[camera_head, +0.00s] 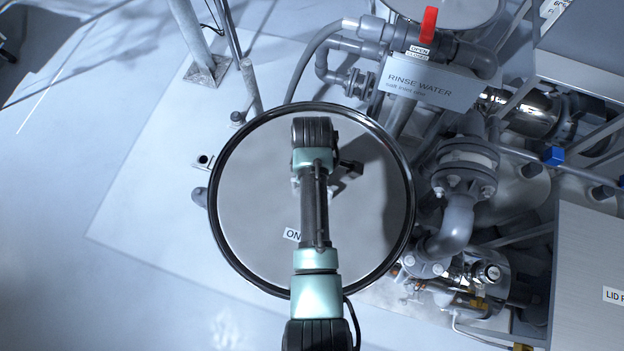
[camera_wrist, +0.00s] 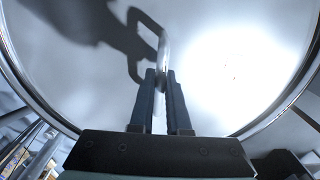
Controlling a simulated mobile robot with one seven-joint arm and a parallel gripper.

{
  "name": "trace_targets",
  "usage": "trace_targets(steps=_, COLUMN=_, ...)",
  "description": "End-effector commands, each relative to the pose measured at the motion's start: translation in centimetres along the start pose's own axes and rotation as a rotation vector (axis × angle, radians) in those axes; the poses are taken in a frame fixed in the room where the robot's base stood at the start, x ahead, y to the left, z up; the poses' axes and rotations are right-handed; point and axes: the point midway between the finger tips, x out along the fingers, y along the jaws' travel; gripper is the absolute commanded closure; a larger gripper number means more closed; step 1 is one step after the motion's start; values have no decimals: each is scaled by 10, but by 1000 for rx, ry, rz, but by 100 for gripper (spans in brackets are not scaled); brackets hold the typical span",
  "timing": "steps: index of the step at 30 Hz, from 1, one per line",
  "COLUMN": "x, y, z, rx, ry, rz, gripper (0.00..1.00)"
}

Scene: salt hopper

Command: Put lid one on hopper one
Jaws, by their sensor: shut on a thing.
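Lid one (camera_head: 250,170) is a large round grey disc with a dark shiny rim and a label reading "ON", the rest hidden by my arm. It fills most of the wrist view (camera_wrist: 225,70) too. My gripper (camera_wrist: 161,76) is shut on the lid's upright metal loop handle (camera_wrist: 163,50), near the middle of the disc. In the head view my arm hides the fingers and most of the handle. The hopper's body is hidden beneath the disc, so I cannot tell whether the lid touches its rim or hangs above it.
A rinse water sign (camera_head: 432,84) and a red-handled valve (camera_head: 428,26) stand behind on the right. Grey pipework (camera_head: 457,215) runs close to the disc's right side. A pale metal box (camera_head: 590,270) stands at the far right. The floor (camera_head: 90,270) at left is clear.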

Motion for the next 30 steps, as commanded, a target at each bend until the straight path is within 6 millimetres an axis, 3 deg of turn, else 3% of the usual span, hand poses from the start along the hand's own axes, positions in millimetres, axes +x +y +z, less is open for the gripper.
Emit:
trace_targets(steps=1, x=-2, y=2, z=0, rx=0, ry=1, rz=5, gripper=80)
trace_targets(steps=6, x=-1, y=1, z=0, rx=0, ry=1, rz=3, gripper=50)
trace_targets(steps=15, x=0, y=-1, z=0, rx=0, ry=-1, rz=-2, gripper=50)
trace_targets(steps=20, x=-12, y=1, z=0, rx=0, ry=1, rz=2, gripper=50)
trace_targets(steps=30, x=-83, y=2, z=0, rx=1, ry=3, rz=8, gripper=50)
